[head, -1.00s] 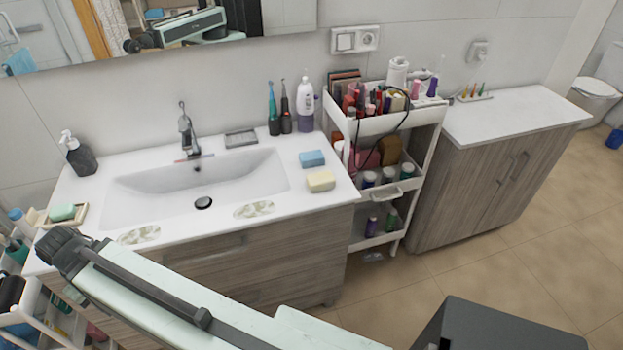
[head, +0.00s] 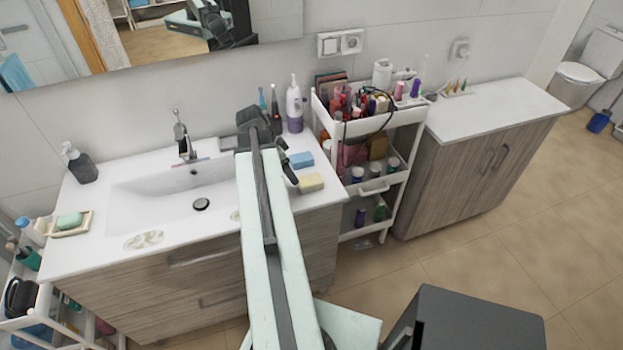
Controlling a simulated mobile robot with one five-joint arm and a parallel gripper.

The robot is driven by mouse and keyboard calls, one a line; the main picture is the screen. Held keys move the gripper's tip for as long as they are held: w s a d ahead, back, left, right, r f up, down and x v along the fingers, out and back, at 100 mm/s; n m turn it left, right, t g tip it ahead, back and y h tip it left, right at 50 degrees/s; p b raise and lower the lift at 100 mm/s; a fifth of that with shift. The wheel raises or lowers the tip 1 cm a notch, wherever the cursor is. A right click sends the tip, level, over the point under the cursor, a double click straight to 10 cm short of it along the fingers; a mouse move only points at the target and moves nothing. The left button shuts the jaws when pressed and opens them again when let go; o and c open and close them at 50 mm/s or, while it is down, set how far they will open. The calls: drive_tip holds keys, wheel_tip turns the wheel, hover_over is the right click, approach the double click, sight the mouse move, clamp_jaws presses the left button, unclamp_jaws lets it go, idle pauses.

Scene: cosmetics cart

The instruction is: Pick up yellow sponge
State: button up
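The yellow sponge (head: 311,183) is a pale yellow block lying flat on the right end of the white sink counter, near its front edge. My arm reaches up across the counter from the bottom of the view, just left of the sponge. Dark parts at the arm's far end, seemingly my gripper (head: 285,160), show beside the blue sponge, left of and beyond the yellow one. They look apart from the yellow sponge.
A blue sponge (head: 301,160) lies just behind the yellow one. Toothbrushes and a white-purple bottle (head: 294,105) stand at the back. A filled white cart (head: 373,188) stands close to the counter's right. The sink basin (head: 165,200) lies left of my arm.

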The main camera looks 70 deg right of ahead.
drive_tip(key=m, duration=0.2)
hover_over(311, 179)
drive_tip(key=w+a, duration=0.2)
drive_tip(key=shift+w+d+r+g, duration=0.15)
drive_tip(key=shift+r+g, duration=0.15)
drive_tip(key=shift+r, duration=0.05)
drive_tip(key=b+x, duration=0.2)
drive_tip(key=shift+f+b, duration=0.3)
drive_tip(key=shift+f, duration=0.15)
drive_tip(key=b+x, duration=0.4)
drive_tip(key=x, duration=0.1)
drive_tip(key=shift+f+b, duration=0.1)
drive_tip(key=shift+b, duration=0.3)
drive_tip(key=shift+c, duration=0.2)
drive_tip(key=c, duration=1.4)
drive_tip(key=shift+r+p, duration=0.25)
drive_tip(key=shift+p, duration=0.05)
wheel_tip(311, 179, up, 10)
drive_tip(key=p, duration=1)
drive_tip(key=shift+f, duration=0.1)
